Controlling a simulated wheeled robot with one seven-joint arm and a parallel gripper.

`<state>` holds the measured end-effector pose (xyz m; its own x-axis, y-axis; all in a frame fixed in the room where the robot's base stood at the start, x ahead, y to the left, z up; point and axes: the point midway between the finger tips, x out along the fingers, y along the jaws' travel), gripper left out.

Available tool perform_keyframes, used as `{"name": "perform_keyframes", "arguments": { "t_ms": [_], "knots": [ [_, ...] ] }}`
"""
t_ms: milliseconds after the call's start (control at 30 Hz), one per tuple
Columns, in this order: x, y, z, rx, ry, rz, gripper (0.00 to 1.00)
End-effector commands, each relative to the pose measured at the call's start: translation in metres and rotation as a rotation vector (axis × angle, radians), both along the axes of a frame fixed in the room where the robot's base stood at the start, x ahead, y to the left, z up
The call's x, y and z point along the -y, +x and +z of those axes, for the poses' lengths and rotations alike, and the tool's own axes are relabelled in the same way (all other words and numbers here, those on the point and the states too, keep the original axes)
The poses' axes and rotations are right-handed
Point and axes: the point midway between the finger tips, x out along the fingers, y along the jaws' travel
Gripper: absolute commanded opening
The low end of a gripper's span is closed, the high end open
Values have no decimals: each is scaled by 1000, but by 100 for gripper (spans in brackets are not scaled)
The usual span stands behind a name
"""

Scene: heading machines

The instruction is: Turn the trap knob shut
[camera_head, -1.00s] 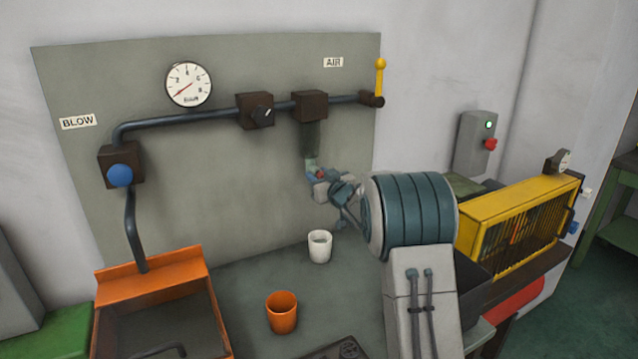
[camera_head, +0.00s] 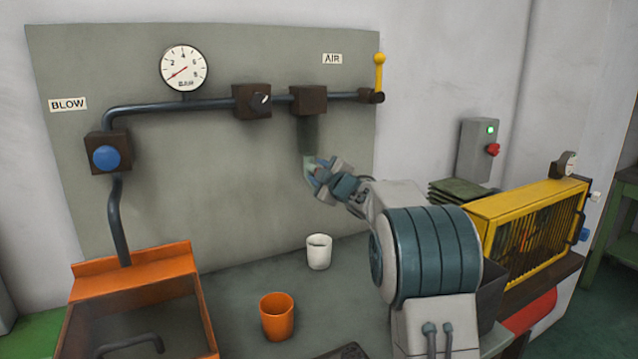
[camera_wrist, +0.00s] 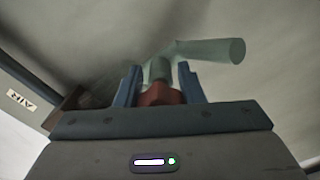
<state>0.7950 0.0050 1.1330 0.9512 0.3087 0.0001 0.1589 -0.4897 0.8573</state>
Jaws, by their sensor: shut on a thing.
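The water trap hangs as a dark translucent bowl (camera_head: 309,137) below a brown block (camera_head: 308,101) on the pipe. My gripper (camera_head: 320,176) is at the bowl's lower end in the head view and hides the knob there. In the wrist view, the two blue fingers of my gripper (camera_wrist: 158,82) stand on either side of the red knob (camera_wrist: 160,96), shut on it. A pale green stem (camera_wrist: 159,70) rises past the knob, and a green translucent tube (camera_wrist: 212,50) points right. The knob's exact turn angle cannot be told.
A white cup (camera_head: 319,252) and an orange cup (camera_head: 277,316) stand on the bench below. A yellow cage (camera_head: 530,232) stands right of my arm.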

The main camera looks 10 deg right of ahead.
Motion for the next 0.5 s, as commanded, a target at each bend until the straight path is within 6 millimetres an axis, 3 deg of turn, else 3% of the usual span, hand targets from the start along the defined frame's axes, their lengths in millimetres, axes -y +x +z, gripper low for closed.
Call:
{"name": "perform_keyframes", "arguments": {
  "t_ms": [500],
  "knots": [
    [0,0,0,123,-376,1,12]
  ]
}}
